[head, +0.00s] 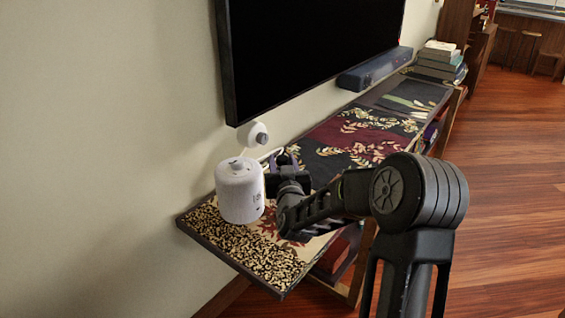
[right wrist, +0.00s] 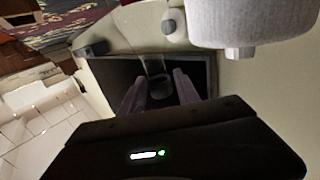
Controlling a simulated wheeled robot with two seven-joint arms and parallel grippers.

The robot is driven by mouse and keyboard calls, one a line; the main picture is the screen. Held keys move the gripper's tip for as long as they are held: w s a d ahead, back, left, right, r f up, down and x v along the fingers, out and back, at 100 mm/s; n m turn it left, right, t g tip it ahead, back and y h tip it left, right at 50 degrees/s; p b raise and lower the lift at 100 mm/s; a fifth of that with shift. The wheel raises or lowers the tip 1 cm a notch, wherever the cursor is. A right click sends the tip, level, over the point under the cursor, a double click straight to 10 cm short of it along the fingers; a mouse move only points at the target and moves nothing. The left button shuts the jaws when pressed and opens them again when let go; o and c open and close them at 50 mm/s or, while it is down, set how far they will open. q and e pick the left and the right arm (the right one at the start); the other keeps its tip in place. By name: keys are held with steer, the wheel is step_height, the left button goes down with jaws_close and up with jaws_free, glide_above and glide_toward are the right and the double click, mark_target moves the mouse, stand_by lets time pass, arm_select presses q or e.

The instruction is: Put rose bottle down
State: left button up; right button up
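My right gripper (head: 282,163) is low over the near end of the cloth-covered shelf, just right of a white cylinder. In the right wrist view its two purple-grey fingers (right wrist: 160,85) stand apart. A dark, rounded, bottle-like shape (right wrist: 161,88) shows between them. It is too dark to tell whether it is the rose bottle or whether the fingers touch it. In the head view no bottle can be made out; the gripper hides the spot. My left gripper is in neither view.
The white cylinder (head: 240,191) stands close left of my right gripper. A small white wall device (head: 253,134) and a black screen (head: 310,50) are on the wall behind. A long dark box (head: 375,69) and stacked books (head: 438,62) lie farther along. The patterned near end (head: 240,250) is bare.

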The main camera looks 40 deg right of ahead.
steer(key=shift+o, duration=1)
steer(key=shift+r+p, duration=0.25)
steer(key=shift+p, duration=0.1)
steer(key=b+v, duration=0.1)
steer(key=v, duration=1.1)
steer(key=shift+f, duration=0.2)
